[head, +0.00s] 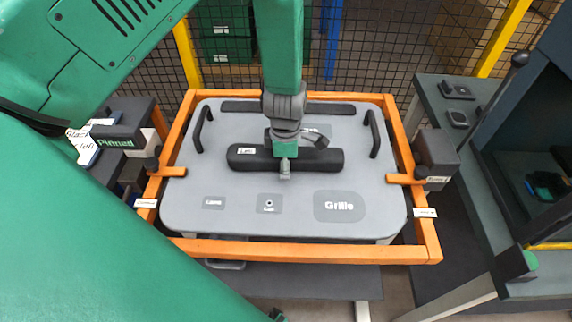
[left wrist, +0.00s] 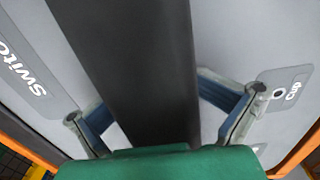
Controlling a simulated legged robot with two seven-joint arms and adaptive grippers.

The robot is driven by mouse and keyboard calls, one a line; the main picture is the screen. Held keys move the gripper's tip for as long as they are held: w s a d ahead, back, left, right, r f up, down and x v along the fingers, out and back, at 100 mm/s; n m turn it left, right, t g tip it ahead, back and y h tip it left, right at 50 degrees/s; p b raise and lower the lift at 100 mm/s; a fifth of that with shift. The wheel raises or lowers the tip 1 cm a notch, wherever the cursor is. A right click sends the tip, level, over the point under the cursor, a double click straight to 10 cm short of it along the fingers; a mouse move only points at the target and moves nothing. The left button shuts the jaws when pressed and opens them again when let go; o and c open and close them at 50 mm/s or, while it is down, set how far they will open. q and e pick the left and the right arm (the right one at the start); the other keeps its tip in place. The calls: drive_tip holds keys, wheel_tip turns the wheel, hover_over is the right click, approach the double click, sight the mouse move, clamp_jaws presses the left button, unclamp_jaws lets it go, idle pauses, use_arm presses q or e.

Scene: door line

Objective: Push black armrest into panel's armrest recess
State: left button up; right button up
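The black armrest (head: 315,159) is a long dark bar with a small white label near its left end. It lies across the middle of the grey panel (head: 180,215). My left gripper (head: 285,166) comes down onto its middle from above. In the left wrist view the bar (left wrist: 140,70) runs between the two fingers (left wrist: 158,110), which close on it from both sides. No recess outline shows around the bar; the surface under it is hidden, so I cannot tell whether it is seated. My right gripper is not in view.
An orange frame (head: 300,251) with clamps surrounds the panel. Two black handles (head: 203,130) (head: 374,134) and a dark strip (head: 288,107) are on the panel. Cup (head: 268,203) and Grille (head: 339,206) plates lie nearer. A dark bench (head: 450,130) stands right; mesh fencing (head: 380,45) is behind.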

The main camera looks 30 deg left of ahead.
use_arm(q)
drive_tip(key=shift+s+d, duration=0.2)
drive_tip(key=shift+s, duration=0.25)
drive_tip(key=r, duration=1.1)
drive_tip(key=shift+w+r, duration=0.35)
drive_tip(key=shift+r, duration=0.05)
drive_tip(key=shift+a, duration=0.1)
drive_tip(key=shift+c, duration=0.5)
